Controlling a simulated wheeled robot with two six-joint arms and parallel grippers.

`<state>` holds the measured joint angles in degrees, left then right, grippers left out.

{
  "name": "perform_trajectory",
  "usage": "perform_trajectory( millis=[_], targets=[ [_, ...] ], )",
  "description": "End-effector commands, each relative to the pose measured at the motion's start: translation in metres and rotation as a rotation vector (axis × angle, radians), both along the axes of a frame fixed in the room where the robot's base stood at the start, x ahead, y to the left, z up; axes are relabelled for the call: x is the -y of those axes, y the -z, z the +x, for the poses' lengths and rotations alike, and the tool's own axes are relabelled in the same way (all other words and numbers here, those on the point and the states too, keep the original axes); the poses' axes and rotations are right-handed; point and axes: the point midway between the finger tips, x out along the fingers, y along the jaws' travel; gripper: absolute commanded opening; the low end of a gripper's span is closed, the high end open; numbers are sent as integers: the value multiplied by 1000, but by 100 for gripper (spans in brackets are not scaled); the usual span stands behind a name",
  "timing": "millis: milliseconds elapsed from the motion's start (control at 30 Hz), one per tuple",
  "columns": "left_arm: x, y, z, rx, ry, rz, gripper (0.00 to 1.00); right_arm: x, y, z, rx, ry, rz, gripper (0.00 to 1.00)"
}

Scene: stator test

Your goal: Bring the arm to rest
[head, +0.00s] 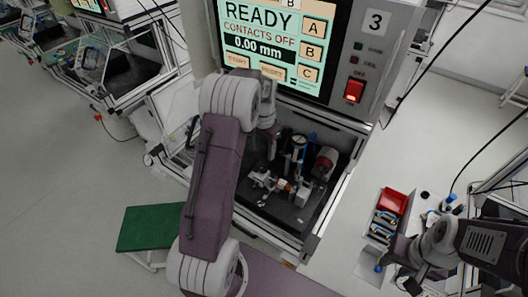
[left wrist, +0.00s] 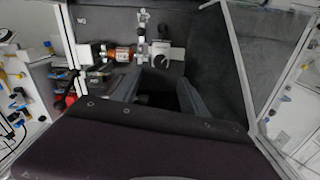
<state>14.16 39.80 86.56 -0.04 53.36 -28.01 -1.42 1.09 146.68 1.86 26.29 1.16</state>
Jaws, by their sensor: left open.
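My left arm (head: 212,180) reaches up over the test station. In the left wrist view my left gripper (left wrist: 160,90) is open and empty, its two dark fingers apart over the station's dark floor. A copper-coloured stator (left wrist: 120,53) sits in the metal fixture (left wrist: 155,50), beyond the fingertips and apart from them. In the head view the stator (head: 285,185) shows small inside the station, and my left gripper is mostly hidden behind its own wrist. My right arm (head: 440,243) is at the right over a parts bench; its jaws are too small and dark to read.
The station's screen (head: 270,40) reads READY, CONTACTS OFF, 0.00 mm, beside a lit red switch (head: 354,90). The station's frame closely surrounds my left gripper. A red bin (head: 393,201) stands at the right. A green-topped stand (head: 150,228) is at the left, with open floor around it.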

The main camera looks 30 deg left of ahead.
Motion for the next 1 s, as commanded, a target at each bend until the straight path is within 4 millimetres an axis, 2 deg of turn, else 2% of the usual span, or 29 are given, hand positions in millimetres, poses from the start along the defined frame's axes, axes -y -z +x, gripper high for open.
perform_trajectory(
  millis=[233, 300, 400, 433, 567, 700, 800, 900, 967, 1000],
  targets=[
    [0, 1, 0, 0, 0, 0, 51, 0, 0, 0, 0, 0, 0, 36],
    [6, 1, 3, 9, 15, 2, 51, 0, 4, 0, 0, 0, 0, 36],
    [24, -21, 11, 69, 59, 15, 51, 0, 14, 0, 0, 0, 0, 36],
    [33, -26, 6, 75, 78, 16, 51, 0, 18, 0, 0, 0, 0, 36],
    [76, -33, -43, 86, 131, 7, 51, 0, 32, 0, 0, 0, 0, 36],
    [107, -17, -110, 94, 77, -8, 51, 0, 43, 0, 0, 0, 0, 36],
    [116, 3, -158, 87, -15, -18, 51, 0, 46, 0, 0, 0, 0, 36],
    [115, 21, -194, 64, -131, -24, 51, 0, 44, 0, 0, 0, 0, 36],
    [115, 30, -203, 66, -203, -26, 51, 0, 44, 0, 0, 0, 0, 36],
    [115, 28, -196, 91, -239, -31, 51, 0, 43, 0, 0, 0, 0, 36]
  ],
)
